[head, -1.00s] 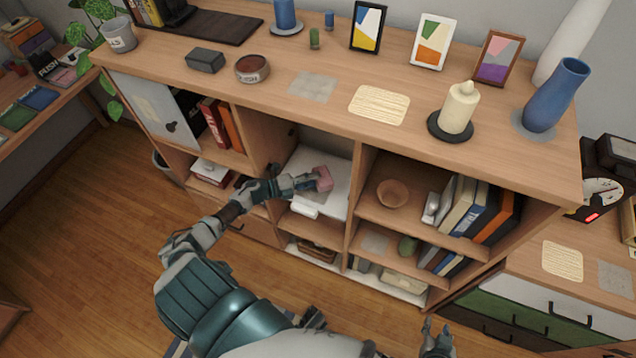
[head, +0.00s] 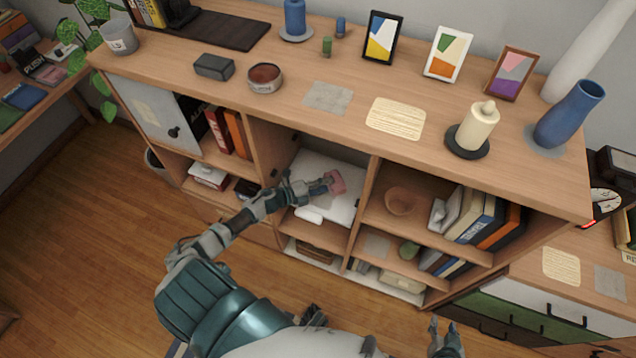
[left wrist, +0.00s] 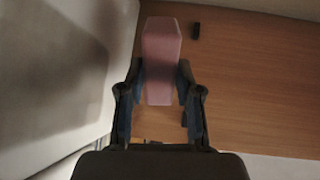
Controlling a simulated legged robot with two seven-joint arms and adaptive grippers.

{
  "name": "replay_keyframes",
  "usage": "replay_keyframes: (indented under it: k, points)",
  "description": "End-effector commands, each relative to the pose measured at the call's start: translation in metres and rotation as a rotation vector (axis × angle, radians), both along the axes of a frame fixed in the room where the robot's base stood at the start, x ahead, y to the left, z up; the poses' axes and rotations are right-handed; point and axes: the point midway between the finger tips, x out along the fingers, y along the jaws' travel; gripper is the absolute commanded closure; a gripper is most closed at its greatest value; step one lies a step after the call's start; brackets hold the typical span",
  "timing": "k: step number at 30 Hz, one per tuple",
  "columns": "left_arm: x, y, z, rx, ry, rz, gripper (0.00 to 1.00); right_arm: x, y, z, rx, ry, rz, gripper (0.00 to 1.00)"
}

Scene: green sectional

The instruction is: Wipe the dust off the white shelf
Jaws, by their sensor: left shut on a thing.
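The white shelf (head: 318,166) is a pale board in the middle opening of the wooden cabinet. A greyish patch shows on it around my gripper, but I cannot tell dust from shadow. My left gripper (head: 325,186) is shut on a pink sponge (head: 338,182) and holds it over the white shelf; whether it touches is unclear. In the left wrist view the pink sponge (left wrist: 161,60) sits between the fingers, with the white surface (left wrist: 112,70) to the left and wood to the right. My right gripper (head: 443,331) is low at the bottom right, fingers apart and empty.
Wooden dividers flank the opening. A bowl (head: 402,201) and several books (head: 480,215) stand to its right, red and orange books (head: 218,130) to its left. The cabinet top (head: 300,70) above holds a candle, frames and a blue vase (head: 569,115).

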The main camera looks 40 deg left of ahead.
Motion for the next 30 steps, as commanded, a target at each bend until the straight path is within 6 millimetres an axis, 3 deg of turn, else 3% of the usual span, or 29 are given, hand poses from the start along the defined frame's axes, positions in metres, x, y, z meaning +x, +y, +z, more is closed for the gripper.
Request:
replay_keyframes:
  k: [8, 24, 30]
  points:
    - [0.0, -0.004, 0.002, 0.0, 0.0, -0.003, 0.98, 0.0, -0.002, 0.001, 0.001, 0.0, 0.0, 0.6]
    - [0.0, -0.001, 0.056, -0.004, -0.003, -0.005, 0.98, 0.005, 0.001, 0.057, -0.002, -0.026, 0.0, 0.6]
    - [0.0, -0.004, 0.061, 0.0, -0.001, -0.004, 0.98, 0.005, -0.001, 0.061, 0.002, -0.026, 0.0, 0.6]
